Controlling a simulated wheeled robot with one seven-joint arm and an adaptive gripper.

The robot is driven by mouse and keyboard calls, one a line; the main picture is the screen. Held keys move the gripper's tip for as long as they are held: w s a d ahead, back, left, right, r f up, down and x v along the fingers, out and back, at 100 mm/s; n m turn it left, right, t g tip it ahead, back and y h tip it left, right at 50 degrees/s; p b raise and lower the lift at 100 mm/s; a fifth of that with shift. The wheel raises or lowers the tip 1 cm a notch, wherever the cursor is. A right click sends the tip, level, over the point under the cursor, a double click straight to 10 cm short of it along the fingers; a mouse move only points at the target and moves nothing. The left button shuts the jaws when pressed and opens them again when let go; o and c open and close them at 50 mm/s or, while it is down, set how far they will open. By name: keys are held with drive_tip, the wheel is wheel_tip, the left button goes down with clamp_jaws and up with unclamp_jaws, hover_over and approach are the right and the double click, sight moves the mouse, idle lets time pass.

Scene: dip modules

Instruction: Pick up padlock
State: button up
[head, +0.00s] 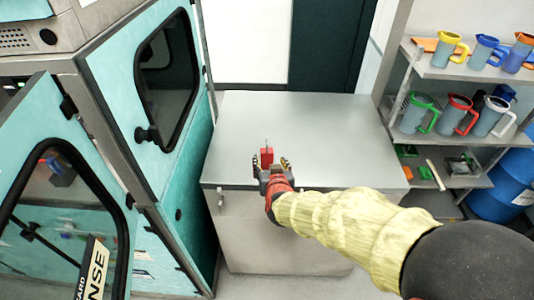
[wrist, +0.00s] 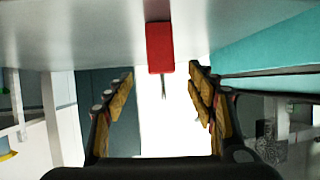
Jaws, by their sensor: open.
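The padlock (head: 266,156) has a red body and a thin grey part that points up. It is at the front part of the grey metal cabinet top (head: 310,130). In the wrist view, which looks upside down, the padlock (wrist: 160,46) is centred between the finger lines, near the fingertips and touching neither. My gripper (head: 271,164) is open and empty, with its fingers on either side of the padlock in the head view. How far the fingers reach around it I cannot tell. My gripper's yellowish finger pads (wrist: 162,73) show plainly in the wrist view.
A teal machine (head: 165,120) with open doors stands close on the left. A shelf rack (head: 440,70) with several coloured jugs and a blue drum (head: 505,185) are on the right. The rest of the cabinet top is clear.

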sight(267, 158)
drive_tip(key=shift+w+a+f+h, duration=0.1)
drive_tip(key=shift+w+f+h, duration=0.2)
drive_tip(key=shift+f, duration=0.55)
drive_tip(key=shift+w+f+t, duration=0.2)
drive_tip(key=shift+w+t, duration=0.1)
drive_tip(key=x, duration=0.2)
drive_tip(key=b+x, duration=0.1)
drive_tip(key=x, duration=0.4)
drive_tip(key=shift+a+b, duration=0.25)
drive_tip(key=shift+b, duration=0.1)
drive_tip(key=shift+r, duration=0.1)
drive_tip(key=shift+c, duration=0.4)
drive_tip(key=c, duration=1.3)
